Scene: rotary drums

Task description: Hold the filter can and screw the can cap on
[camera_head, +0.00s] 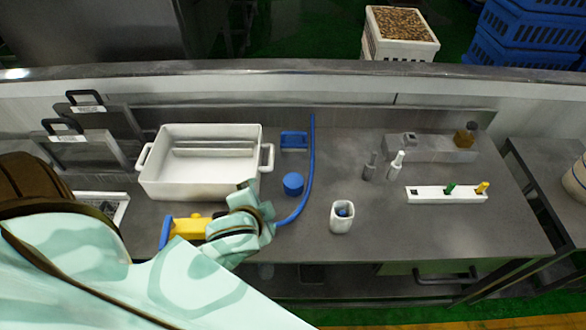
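My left arm comes in from the left, and its mint-green gripper (243,222) is over the front of the bench. A yellow body with a blue end (188,228) lies just left of the gripper and partly behind it; I cannot tell if the gripper holds it. The gripper's fingertips are not clear. A blue round piece (293,184), which looks like a cap, sits on the bench right of the gripper. A white open-topped container (342,217) with something blue inside stands further right; it may be the filter can. My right gripper is not in view.
A white two-handled basin (200,185) stands behind my gripper. A blue hose (309,165) curves along the bench beside the blue piece. Two small bottles (397,164) and a white holder (433,196) with green and yellow pieces are at right. The bench's right front is clear.

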